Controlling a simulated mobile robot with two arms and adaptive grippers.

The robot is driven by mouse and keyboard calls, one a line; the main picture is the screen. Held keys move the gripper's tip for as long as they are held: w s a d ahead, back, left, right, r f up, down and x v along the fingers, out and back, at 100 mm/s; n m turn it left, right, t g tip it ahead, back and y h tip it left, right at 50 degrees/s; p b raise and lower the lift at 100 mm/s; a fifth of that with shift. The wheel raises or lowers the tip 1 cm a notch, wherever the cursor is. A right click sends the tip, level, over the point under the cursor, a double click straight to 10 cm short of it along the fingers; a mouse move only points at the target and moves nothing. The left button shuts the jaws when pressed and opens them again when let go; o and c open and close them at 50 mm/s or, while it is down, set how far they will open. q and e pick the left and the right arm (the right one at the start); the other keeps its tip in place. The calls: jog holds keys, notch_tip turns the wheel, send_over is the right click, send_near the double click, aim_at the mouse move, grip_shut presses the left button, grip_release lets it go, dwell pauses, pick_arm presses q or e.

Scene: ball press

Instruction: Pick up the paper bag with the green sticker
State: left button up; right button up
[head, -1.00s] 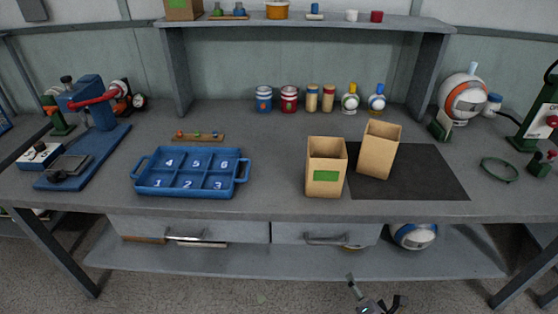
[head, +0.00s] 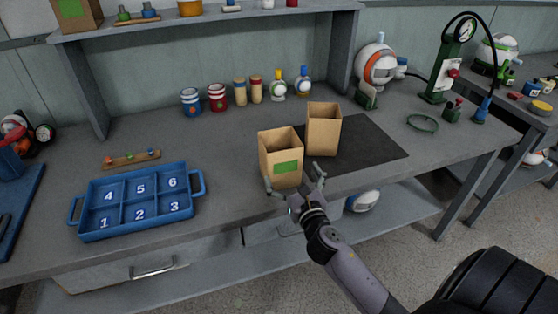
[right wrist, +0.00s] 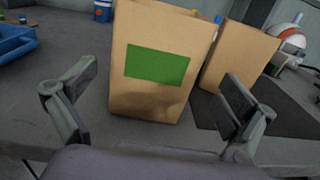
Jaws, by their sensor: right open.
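The paper bag with the green sticker (head: 281,151) stands upright and open-topped near the front edge of the workbench. Its sticker faces me, and the bag also shows large in the right wrist view (right wrist: 155,90). My right gripper (head: 294,184) is open, just in front of this bag. In the right wrist view its fingers (right wrist: 155,105) are spread to either side of the bag's lower part, with the bag apparently just beyond them. A second plain paper bag (head: 323,130) stands behind and to the right. My left gripper is not in view.
A blue tray (head: 71,213) with numbered compartments lies to the left. The second bag stands close on a dark mat (head: 375,150). Paint cans (head: 217,98) and bottles line the back under a shelf (head: 225,20). A green ring (head: 422,123) lies at the right.

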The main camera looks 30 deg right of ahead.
jog(key=x, duration=0.7)
jog(key=shift+w+a+f, duration=0.1)
jog(key=shift+w+f, duration=0.15)
jog(key=shift+w, duration=0.15)
jog(key=c, duration=1)
